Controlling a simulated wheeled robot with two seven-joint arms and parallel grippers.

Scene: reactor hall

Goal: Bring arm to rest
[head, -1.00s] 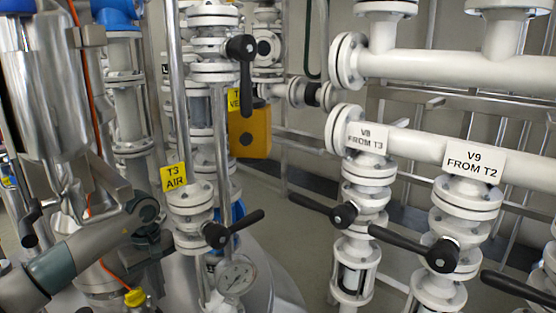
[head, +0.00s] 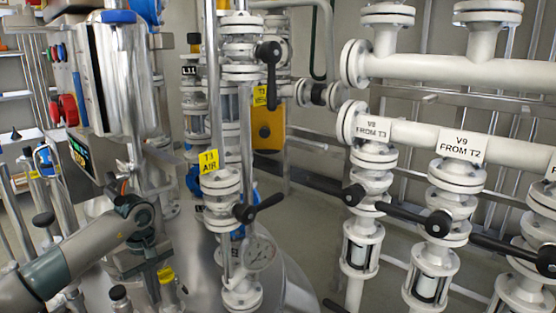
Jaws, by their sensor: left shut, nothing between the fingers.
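My left arm, grey-green, comes in from the lower left, with its dark wrist joint near the steel vessel. My left gripper (head: 148,262) points down below the wrist and is shut and empty. It is small and dark against the vessel fittings, so I cannot tell whether it touches any of them. A valve with a black handle (head: 262,206) and a yellow "T3 AIR" tag (head: 209,161) stand to its right. My right gripper is not in view.
A polished cylinder (head: 125,80) stands above the arm. Grey floor (head: 315,235) shows between.

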